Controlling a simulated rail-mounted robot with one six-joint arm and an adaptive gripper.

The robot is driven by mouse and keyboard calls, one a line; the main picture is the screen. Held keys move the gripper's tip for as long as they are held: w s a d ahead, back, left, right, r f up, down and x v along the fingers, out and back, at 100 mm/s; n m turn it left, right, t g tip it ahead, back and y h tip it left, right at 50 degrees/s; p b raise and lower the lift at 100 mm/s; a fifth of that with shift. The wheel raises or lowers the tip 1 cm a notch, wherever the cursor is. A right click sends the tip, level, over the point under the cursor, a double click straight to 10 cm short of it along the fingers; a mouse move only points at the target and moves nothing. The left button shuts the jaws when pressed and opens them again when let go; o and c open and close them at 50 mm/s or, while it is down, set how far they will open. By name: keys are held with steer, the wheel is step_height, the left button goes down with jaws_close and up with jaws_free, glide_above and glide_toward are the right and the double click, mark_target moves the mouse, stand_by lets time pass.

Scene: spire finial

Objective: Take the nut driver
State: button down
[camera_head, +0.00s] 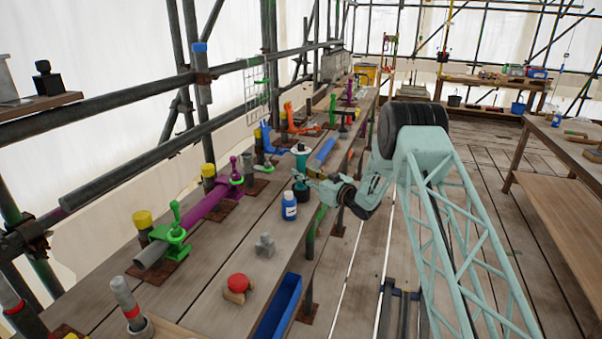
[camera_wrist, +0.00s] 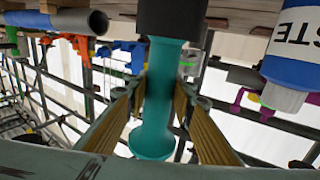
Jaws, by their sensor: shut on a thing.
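The nut driver shows a teal handle (camera_wrist: 154,95) in the wrist view, with a wide flared end. In the head view its teal handle (camera_head: 301,160) stands roughly upright above a black round holder (camera_head: 303,193) on the bench. My gripper (camera_wrist: 157,105) is shut on the handle, one finger on each side. In the head view my gripper (camera_head: 308,174) reaches in from the right. The black holder (camera_wrist: 172,18) meets the handle's other end in the upside-down wrist view. The lower part of the driver is hidden, and I cannot tell how deep it sits.
A blue bottle with a white label (camera_head: 289,206) stands close beside the holder, and shows in the wrist view (camera_wrist: 297,42). A blue pipe (camera_head: 325,150) lies behind.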

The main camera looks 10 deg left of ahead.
mark_target(304, 151)
steer(key=shift+r, duration=0.2)
steer(key=shift+r+p, duration=0.85)
steer(key=shift+r, duration=4)
